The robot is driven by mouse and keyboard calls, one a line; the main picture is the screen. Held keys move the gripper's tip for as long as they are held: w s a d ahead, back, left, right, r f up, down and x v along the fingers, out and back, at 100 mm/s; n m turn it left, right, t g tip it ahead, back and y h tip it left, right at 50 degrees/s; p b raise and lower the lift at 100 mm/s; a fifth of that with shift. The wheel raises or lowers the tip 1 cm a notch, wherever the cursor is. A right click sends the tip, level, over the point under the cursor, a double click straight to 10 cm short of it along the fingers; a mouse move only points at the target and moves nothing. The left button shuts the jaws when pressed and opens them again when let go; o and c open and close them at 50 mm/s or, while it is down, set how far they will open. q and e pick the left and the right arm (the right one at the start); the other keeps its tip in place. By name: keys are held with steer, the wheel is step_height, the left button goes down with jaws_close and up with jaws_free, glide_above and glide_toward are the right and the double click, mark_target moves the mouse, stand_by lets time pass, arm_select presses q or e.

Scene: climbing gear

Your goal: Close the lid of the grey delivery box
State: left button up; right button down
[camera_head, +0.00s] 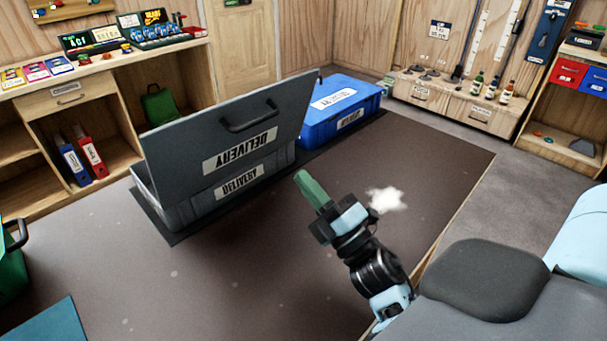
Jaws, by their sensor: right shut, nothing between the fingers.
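The grey delivery box (208,206) stands on the dark floor mat, left of the picture's middle. Its lid (190,135) is open and stands up steeply along the box's near side, outer face towards me. The lid has a dark handle (250,118) near its upper edge and a label whose text is upside down. The lid hides most of the box's inside. My right gripper (304,180) is shut and empty, with green fingers pointing up and left. In the picture it is right of the lid and below its right end, apart from it. My left gripper is not in view.
A closed blue box (345,118) stands just behind and right of the grey box. A green container (12,262) is at the left edge. Shelves (95,100) line the left wall and a low cabinet (455,105) stands at the back. A white patch (387,199) lies on otherwise clear mat (445,165).

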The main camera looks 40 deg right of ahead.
mark_target(259, 122)
steer(key=p+x, duration=0.3)
steer(key=x, duration=0.7)
steer(key=shift+w+r, duration=0.1)
steer(key=shift+r, duration=0.2)
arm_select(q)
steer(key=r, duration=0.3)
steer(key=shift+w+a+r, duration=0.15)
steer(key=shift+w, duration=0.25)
arm_select(e)
steer(key=shift+w+a+r, duration=0.1)
steer(key=shift+w+r, duration=0.1)
steer(key=shift+w, duration=0.45)
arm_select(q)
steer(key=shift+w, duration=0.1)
